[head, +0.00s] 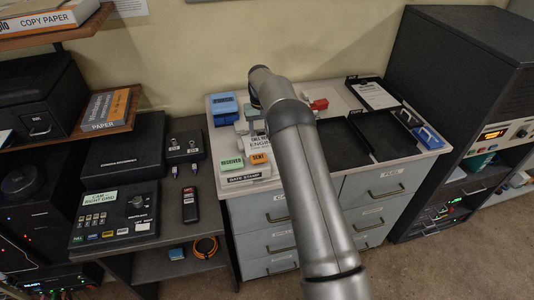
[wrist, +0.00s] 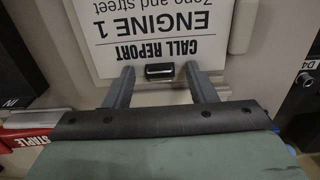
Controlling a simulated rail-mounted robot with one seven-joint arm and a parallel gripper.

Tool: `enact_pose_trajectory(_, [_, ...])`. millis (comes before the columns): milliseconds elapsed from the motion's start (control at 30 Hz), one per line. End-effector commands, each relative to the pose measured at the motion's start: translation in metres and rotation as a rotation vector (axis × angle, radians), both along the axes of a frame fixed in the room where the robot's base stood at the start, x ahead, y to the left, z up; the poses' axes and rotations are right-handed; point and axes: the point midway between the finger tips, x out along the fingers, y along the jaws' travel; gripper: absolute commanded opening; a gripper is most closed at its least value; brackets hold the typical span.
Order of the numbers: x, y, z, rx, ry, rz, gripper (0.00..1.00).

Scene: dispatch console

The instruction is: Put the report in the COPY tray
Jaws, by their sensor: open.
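The report (wrist: 150,35) is a white sheet printed "CALL REPORT ENGINE 1", with a black tab at its near edge. I cannot read which is COPY.
A red stapler (head: 318,104) is right of my arm. A tall black rack (head: 450,70) borders the cabinet's right side.

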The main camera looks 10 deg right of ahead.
Motion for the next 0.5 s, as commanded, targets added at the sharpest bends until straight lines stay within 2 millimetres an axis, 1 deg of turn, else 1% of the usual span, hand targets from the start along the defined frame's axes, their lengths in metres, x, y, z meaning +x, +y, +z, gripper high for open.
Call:
enact_pose_trajectory(233, [0.0000,-0.0001,0.0010,0.000,0.000,0.000,0.51])
enact_pose_trajectory(267, [0.0000,-0.0001,0.0010,0.000,0.000,0.000,0.43])
enact_pose_trajectory(300, [0.0000,-0.0001,0.0010,0.000,0.000,0.000,0.31])
enact_pose_trajectory(367, [0.0000,-0.0001,0.0010,0.000,0.000,0.000,0.15])
enact_pose_trajectory(400, [0.0000,-0.0001,0.0010,0.000,0.000,0.000,0.08])
enact_pose_trajectory(467, [0.0000,-0.0001,0.0010,0.000,0.000,0.000,0.08])
enact_pose_trajectory(500, [0.0000,-0.0001,0.0012,0.000,0.000,0.000,0.05])
